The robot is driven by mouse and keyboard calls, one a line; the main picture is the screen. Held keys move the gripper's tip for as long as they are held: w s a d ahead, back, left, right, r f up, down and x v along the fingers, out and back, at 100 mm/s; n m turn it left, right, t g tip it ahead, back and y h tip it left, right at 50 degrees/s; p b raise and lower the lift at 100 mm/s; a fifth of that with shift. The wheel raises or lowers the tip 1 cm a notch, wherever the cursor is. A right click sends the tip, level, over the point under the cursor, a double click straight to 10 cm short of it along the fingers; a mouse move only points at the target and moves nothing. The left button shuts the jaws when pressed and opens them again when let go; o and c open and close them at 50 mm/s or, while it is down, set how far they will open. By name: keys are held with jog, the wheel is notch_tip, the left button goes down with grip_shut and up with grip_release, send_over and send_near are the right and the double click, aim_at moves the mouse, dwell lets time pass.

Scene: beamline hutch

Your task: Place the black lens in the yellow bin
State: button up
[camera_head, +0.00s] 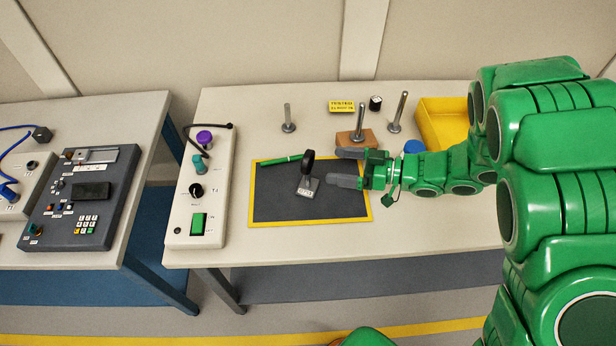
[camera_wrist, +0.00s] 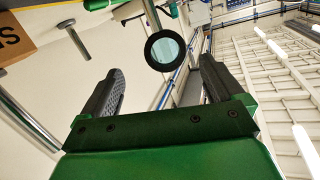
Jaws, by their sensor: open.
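The black lens (camera_head: 308,162) is a round black ring on a small light base, standing upright on the dark mat (camera_head: 270,205) with the yellow border. In the wrist view the lens (camera_wrist: 166,50) shows as a black ring with pale blue glass, ahead of and between my fingers. My gripper (camera_head: 346,167) is open and empty, to the right of the lens with its fingers pointing left; a gap shows between them and the lens. It also shows in the wrist view (camera_wrist: 161,66). The yellow bin (camera_head: 432,118) stands at the back right, partly hidden by my arm.
A green pen (camera_head: 282,160) lies left of the lens. A white control box (camera_head: 202,185) is at the left. The mat's front is clear.

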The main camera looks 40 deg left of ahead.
aim_at(312, 160)
jog(key=shift+s+a+r+m+y, duration=0.15)
jog(key=shift+s+r+m+y, duration=0.1)
jog(key=shift+m+y, duration=0.3)
jog(key=shift+s+a+r+m+y, duration=0.15)
jog(key=shift+s+m+y, duration=0.1)
jog(key=shift+m+y, duration=0.3)
jog(key=shift+f+x, duration=0.2)
jog(key=shift+x, duration=1.7)
jog(key=shift+f+x, duration=0.2)
jog(key=shift+x, duration=1.7)
jog(key=shift+c, duration=0.2)
grip_shut()
jog(key=shift+r, duration=0.1)
